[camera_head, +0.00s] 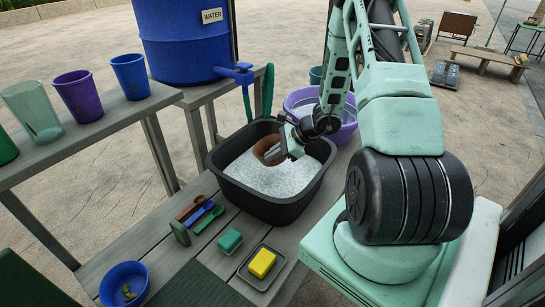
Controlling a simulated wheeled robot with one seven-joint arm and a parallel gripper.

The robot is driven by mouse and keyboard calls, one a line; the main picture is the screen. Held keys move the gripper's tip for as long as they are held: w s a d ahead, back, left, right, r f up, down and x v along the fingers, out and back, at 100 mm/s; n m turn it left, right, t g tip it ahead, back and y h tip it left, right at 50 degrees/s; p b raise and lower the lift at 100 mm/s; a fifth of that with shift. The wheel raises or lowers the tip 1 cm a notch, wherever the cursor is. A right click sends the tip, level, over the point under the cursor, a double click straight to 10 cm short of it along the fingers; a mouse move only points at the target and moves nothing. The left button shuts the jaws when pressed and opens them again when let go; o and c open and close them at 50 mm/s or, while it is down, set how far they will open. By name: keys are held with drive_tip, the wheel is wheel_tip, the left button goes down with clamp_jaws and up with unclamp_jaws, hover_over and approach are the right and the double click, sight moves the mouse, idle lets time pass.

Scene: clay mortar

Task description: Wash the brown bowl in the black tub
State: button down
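The black tub (265,207) stands on the grey bench and is filled with whitish, speckled water or suds. The brown bowl (264,149) is tilted in the tub, its lower part in the white contents. My gripper (284,148) reaches into the tub from the right and is at the bowl's right side. The fingertips meet or overlap the bowl's rim, but my gripper hides the contact, so I cannot tell whether they are closed on it.
A purple tub (348,127) stands behind. A blue water barrel (183,45) with a blue tap (236,73) is at the back. A yellow sponge (261,262) on a dish, a green block (229,240), spoons (208,218) and a blue bowl (124,284) lie in front. Cups (130,76) line the left shelf.

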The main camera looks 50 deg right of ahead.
drive_tip(key=shift+r+p, duration=2.7)
drive_tip(key=shift+r, duration=1.9)
